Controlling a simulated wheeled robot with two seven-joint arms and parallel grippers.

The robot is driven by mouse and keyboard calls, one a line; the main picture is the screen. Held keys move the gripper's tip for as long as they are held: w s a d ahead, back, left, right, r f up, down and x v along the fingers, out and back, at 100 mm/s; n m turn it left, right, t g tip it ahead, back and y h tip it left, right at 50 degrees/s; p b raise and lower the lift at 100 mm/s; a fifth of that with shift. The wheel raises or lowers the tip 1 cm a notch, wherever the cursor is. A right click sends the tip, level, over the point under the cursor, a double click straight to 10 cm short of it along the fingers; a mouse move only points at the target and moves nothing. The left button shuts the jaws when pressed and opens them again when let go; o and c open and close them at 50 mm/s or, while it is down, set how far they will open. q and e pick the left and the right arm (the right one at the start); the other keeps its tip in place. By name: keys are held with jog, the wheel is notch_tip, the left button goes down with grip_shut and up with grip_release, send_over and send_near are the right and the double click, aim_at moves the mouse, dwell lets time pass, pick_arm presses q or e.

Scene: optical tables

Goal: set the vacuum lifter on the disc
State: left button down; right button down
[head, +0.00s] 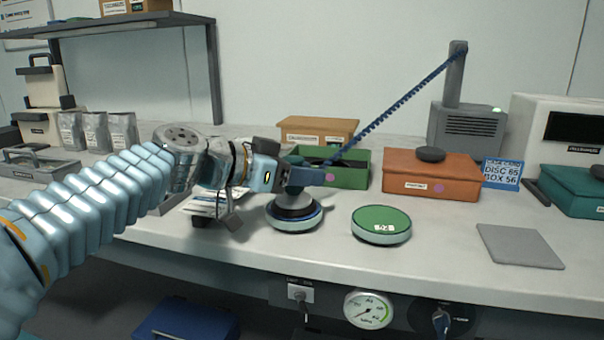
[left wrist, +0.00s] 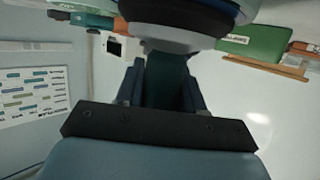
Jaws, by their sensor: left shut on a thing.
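The vacuum lifter (head: 294,213) is a round dark cup with a pale blue rim and a blue handle. A blue coiled hose runs from it up to a grey post. My left gripper (head: 284,178) is shut on the lifter's handle; the lifter hangs upright below it, at or just above the tabletop, I cannot tell which. In the left wrist view the lifter (left wrist: 185,32) shows at the top, beyond the fingers (left wrist: 160,85). The disc (head: 381,222), green on top with a pale side and a small white label, lies flat on the table, right of the lifter and apart from it.
A green open box (head: 345,176) and an orange box (head: 430,177) with a dark round knob stand behind. The grey pump unit (head: 468,130) carries the hose post. A blue sign (head: 502,173) stands to its right. A flat grey pad (head: 520,246) lies right of the disc, with clear tabletop between.

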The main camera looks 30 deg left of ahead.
pick_arm(q)
jog(key=shift+f, duration=0.15)
jog(key=c, duration=0.7)
grip_release()
jog(key=shift+r, duration=0.3)
jog(key=b+v, duration=0.1)
jog(key=v, duration=1.1)
